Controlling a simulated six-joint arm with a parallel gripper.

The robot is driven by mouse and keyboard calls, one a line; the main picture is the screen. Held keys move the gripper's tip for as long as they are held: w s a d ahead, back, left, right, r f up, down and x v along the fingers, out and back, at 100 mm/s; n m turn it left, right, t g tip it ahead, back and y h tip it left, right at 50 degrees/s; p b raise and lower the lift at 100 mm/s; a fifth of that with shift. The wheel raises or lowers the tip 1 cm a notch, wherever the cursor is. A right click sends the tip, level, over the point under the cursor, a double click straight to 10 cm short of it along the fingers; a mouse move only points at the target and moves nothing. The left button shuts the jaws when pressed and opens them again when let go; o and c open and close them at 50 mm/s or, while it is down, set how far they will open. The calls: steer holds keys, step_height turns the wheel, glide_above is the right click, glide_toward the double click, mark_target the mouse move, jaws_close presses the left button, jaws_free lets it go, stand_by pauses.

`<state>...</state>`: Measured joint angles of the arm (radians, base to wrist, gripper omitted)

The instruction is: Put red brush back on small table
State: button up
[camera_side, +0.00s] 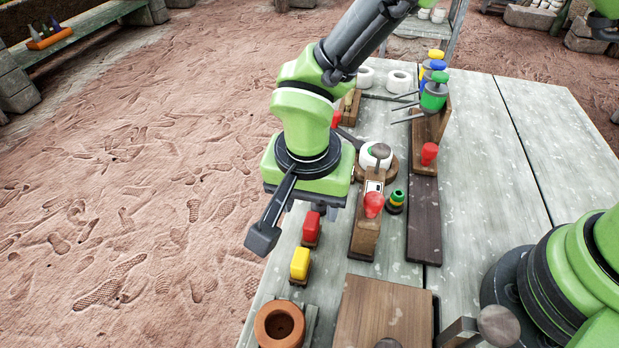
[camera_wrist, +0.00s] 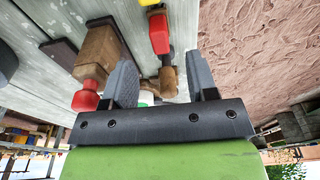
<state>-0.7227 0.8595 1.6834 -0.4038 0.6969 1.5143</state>
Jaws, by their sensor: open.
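A red block-like piece with wood at its end (camera_side: 311,227) lies on the large table's left edge. It may be the red brush, but I cannot tell for sure. In the wrist view the red piece (camera_wrist: 159,32) lies beyond the fingertips, with brown wood (camera_wrist: 168,73) showing between the fingers. My gripper (camera_wrist: 162,60) is open, with nothing gripped between its fingers. In the side view it is above and just behind the red piece, its fingers mostly hidden by the wrist. I cannot tell which thing is the small table.
A yellow block (camera_side: 300,263) and a clay pot (camera_side: 279,325) lie nearer the camera. A wooden block with a red knob (camera_side: 373,207) stands close on the right; its knob (camera_wrist: 86,100) is near one finger. A wooden box (camera_side: 385,305) sits at the front.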

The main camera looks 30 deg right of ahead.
mark_target(309, 227)
steer(key=s+d+r+n+t+y, duration=0.1)
steer(key=d+r, duration=0.5)
steer(key=r, duration=0.3)
steer(key=s+d+r+n+t+y, duration=0.15)
steer(key=d+r, duration=0.35)
steer(key=r, duration=0.5)
steer(key=s+d+r+n+t, duration=0.2)
steer(key=s+d+r+t, duration=0.1)
steer(key=s+d, duration=0.4)
steer(key=s+r, duration=0.1)
steer(key=s, duration=0.2)
steer(key=shift+s+d+t, duration=0.3)
steer(key=shift+d+t, duration=0.05)
steer(key=shift+n+y, duration=0.25)
steer(key=shift+c, duration=0.3)
